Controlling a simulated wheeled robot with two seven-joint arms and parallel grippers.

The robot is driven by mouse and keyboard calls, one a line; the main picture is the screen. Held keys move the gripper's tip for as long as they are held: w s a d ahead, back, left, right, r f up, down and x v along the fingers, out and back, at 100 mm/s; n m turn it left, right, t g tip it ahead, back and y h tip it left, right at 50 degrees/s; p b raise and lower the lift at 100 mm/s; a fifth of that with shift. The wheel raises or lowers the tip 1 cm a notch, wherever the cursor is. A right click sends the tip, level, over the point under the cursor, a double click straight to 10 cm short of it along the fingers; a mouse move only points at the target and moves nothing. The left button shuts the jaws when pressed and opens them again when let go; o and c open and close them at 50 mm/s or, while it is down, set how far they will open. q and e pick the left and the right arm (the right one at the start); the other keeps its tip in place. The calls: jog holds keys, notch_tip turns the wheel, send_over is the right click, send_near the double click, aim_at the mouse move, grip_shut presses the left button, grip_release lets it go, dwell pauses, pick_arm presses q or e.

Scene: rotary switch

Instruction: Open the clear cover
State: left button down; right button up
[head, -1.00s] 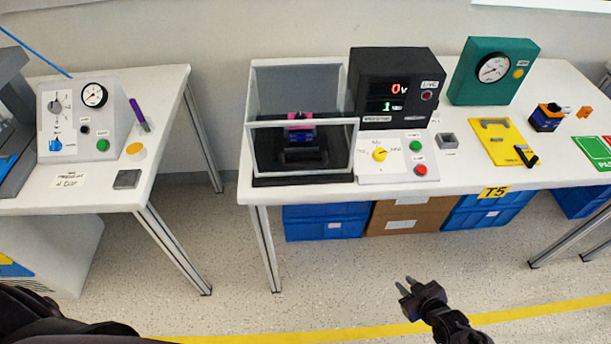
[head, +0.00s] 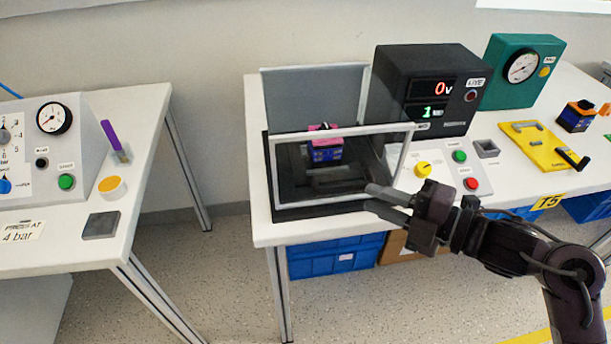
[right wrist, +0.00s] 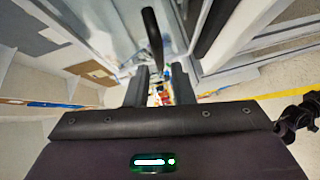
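The clear cover (head: 345,131) has a light grey frame and see-through panes. It stands over a black base (head: 265,190) at the left end of the right-hand table and looks closed. A pink and blue block (head: 325,150) sits inside it. My right gripper (head: 371,198) is at the front lower right of the cover, its two fingers apart. I cannot tell whether they touch the frame. In the right wrist view a dark upright bar (right wrist: 152,40) shows between and beyond the open fingers (right wrist: 160,85). My left gripper is not in view.
A black meter box (head: 430,65) stands right behind the cover. A panel with a yellow knob (head: 423,170) and green and red buttons is beside the gripper. A green gauge box (head: 522,70) and yellow plate (head: 535,145) are farther right. A second table (head: 150,110) stands left.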

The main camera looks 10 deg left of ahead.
aim_at(351, 190)
jog(key=shift+w+a+r, duration=0.1)
jog(key=shift+a, duration=0.25)
jog(key=shift+p+x, duration=0.35)
jog(key=shift+x, duration=2.75)
grip_shut()
